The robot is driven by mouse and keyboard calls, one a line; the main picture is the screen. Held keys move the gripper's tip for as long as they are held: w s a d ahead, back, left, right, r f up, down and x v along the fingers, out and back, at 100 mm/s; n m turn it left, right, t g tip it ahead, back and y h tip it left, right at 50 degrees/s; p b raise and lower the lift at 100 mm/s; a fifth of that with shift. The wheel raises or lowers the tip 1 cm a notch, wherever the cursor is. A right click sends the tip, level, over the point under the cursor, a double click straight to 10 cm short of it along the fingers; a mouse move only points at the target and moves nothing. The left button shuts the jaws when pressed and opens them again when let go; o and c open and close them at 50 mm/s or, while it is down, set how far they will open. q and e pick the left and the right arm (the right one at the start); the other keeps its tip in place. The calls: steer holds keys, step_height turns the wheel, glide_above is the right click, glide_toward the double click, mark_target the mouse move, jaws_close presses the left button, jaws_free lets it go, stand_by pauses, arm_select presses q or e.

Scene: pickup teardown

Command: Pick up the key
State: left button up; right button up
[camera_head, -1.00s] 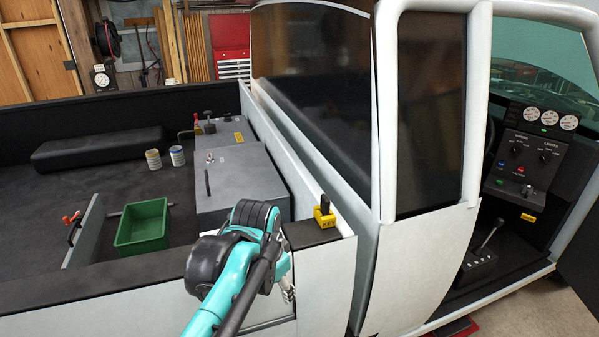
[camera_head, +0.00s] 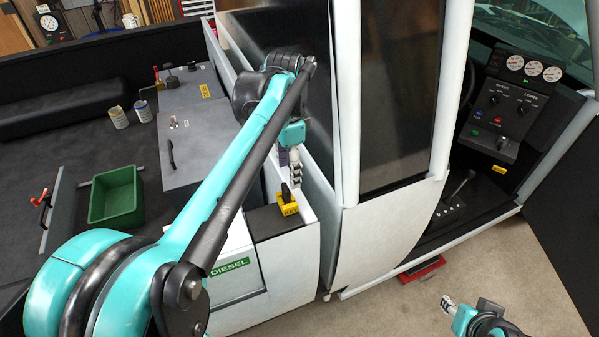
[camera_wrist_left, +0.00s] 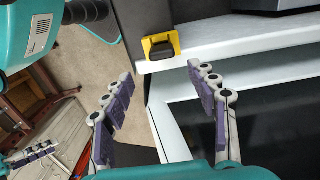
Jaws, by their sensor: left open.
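The key (camera_head: 286,192) is a small black piece standing in a yellow block (camera_head: 289,208) on the corner of the pickup's bed side. In the left wrist view the black key (camera_wrist_left: 161,50) shows from above inside its yellow block (camera_wrist_left: 176,40). My left gripper (camera_head: 293,172) is just above and behind the key in the head view. In the left wrist view its two purple-padded fingers (camera_wrist_left: 160,82) are apart, with nothing between them; the key is beyond the tips. My right gripper (camera_head: 448,305) is low over the floor at the lower right, far from the key.
The white cab wall and dark window stand close beside the left gripper. A grey toolbox (camera_head: 198,140), a green bin (camera_head: 116,198) and two small cans are in the bed. A control panel (camera_head: 505,115) is inside the cab at right. The concrete floor shows below.

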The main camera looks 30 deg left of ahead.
mark_target(286, 187)
arm_select(q)
steer(key=shift+s+a+f, duration=0.1)
steer(key=shift+s+f, duration=0.2)
steer(key=shift+f, duration=0.35)
steer(key=shift+s+a+f, duration=0.1)
steer(key=shift+s+f, duration=0.15)
steer(key=shift+f, duration=0.35)
steer(key=f, duration=0.3)
steer(key=w+f+p, duration=0.1)
steer(key=shift+w+a+f, duration=0.1)
steer(key=shift+a+f, duration=0.15)
steer(key=shift+f, duration=0.2)
steer(key=shift+s, duration=0.4)
steer(key=shift+w, duration=0.15)
steer(key=c, duration=1.2)
arm_select(e)
steer(key=shift+s+r, duration=0.25)
steer(key=shift+r, duration=0.5)
